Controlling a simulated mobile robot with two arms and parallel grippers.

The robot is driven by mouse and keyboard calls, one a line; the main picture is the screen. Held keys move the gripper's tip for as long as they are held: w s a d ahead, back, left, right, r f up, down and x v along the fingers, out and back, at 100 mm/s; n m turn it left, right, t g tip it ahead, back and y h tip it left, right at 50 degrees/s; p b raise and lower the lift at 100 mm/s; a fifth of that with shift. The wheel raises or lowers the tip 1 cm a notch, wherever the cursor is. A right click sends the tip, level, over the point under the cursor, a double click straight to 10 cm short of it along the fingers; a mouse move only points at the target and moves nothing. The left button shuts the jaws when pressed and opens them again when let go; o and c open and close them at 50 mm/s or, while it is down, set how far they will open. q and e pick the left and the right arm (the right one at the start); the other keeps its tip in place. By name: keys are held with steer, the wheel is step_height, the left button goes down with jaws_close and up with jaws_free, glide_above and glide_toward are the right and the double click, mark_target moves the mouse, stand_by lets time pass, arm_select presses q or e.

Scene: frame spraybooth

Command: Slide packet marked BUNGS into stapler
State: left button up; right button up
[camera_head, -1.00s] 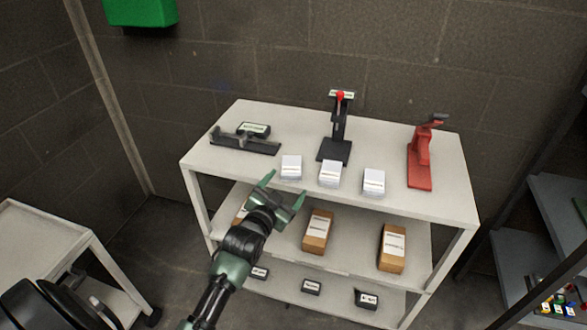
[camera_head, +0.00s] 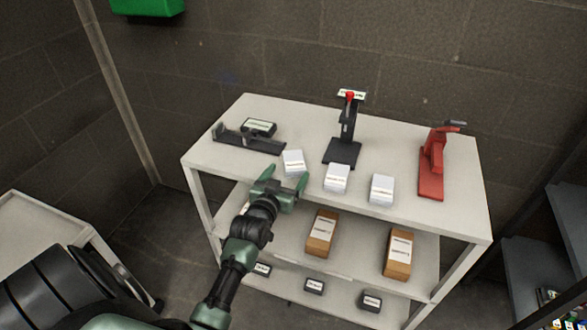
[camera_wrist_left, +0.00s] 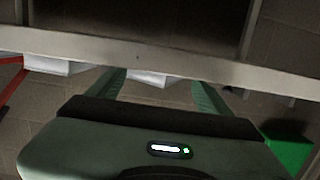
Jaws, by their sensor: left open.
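Three white labelled packets stand in a row along the front of the white table: a left one (camera_head: 293,162), a middle one (camera_head: 337,178) and a right one (camera_head: 381,190). Their print is too small to read, so I cannot tell which is BUNGS. My left gripper (camera_head: 284,178) is open and empty at the table's front edge, just before the left packet. In the left wrist view a white packet (camera_wrist_left: 150,79) shows between the fingers, partly hidden by the table edge. Three devices stand behind: a low black one (camera_head: 250,143), a black upright one with a red knob (camera_head: 345,140), and a red one (camera_head: 432,168). Which is the stapler is unclear.
Brown boxes (camera_head: 321,235) stand on the shelf below, and small dark labelled boxes (camera_head: 314,286) on the lowest shelf. The table's front edge (camera_wrist_left: 160,53) crosses the wrist view. A white side table (camera_head: 40,225) is at left, a dark rack (camera_head: 560,235) at right.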

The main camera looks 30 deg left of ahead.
mark_target(295, 162)
arm_select(q)
steer(key=x, duration=0.3)
steer(key=p+x, duration=0.1)
steer(key=shift+w+d+r, duration=0.2)
steer(key=shift+w+r, duration=0.15)
steer(key=shift+w, duration=0.1)
steer(key=shift+w+a+f, duration=0.15)
steer(key=shift+w, duration=0.35)
steer(key=c, duration=1.7)
steer(key=shift+a, duration=0.15)
jaws_close()
jaws_free()
steer(key=o, duration=1.7)
